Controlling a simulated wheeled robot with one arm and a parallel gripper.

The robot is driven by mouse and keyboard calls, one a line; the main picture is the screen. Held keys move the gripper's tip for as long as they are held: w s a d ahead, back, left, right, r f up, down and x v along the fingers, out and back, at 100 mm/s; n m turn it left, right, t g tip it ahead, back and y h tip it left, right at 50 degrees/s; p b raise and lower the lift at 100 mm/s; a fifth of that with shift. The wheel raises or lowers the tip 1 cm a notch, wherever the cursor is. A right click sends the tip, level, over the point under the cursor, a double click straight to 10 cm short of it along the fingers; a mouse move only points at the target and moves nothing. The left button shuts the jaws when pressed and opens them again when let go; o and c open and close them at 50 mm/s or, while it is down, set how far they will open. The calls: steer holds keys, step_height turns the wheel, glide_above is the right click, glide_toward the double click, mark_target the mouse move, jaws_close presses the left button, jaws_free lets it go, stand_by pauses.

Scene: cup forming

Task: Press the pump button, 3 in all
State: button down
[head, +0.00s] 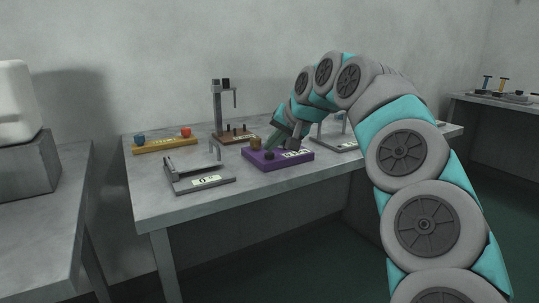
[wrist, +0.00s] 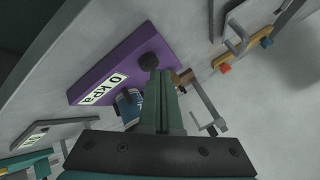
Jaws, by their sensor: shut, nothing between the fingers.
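A purple block (head: 290,161) sits on the middle of the grey table. It carries a white display reading 0 kPa (wrist: 103,89) and a dark round knob (head: 269,155), which looks like the pump button. The knob also shows in the wrist view (wrist: 149,61), just beyond my fingertips. My gripper (head: 270,146) is shut and empty, its green fingers pointing down at the knob from close above. In the wrist view the fingertips (wrist: 160,73) lie right by the knob; I cannot tell whether they touch it.
A yellow bar (head: 163,146) with blue and red knobs lies at the back left. A grey fixture with a display (head: 200,182) is front left. A post stand (head: 217,108) rises behind. Another grey fixture (head: 345,146) is to the right.

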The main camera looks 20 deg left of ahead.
mark_target(272, 160)
steer(key=shift+f, duration=0.45)
stand_by(0.3)
steer(key=shift+r, duration=0.1)
steer(key=shift+r+p, duration=0.55)
steer(key=shift+r, duration=0.35)
step_height(272, 160, up, 5)
steer(key=p, duration=0.4)
steer(key=shift+d, duration=0.1)
stand_by(0.8)
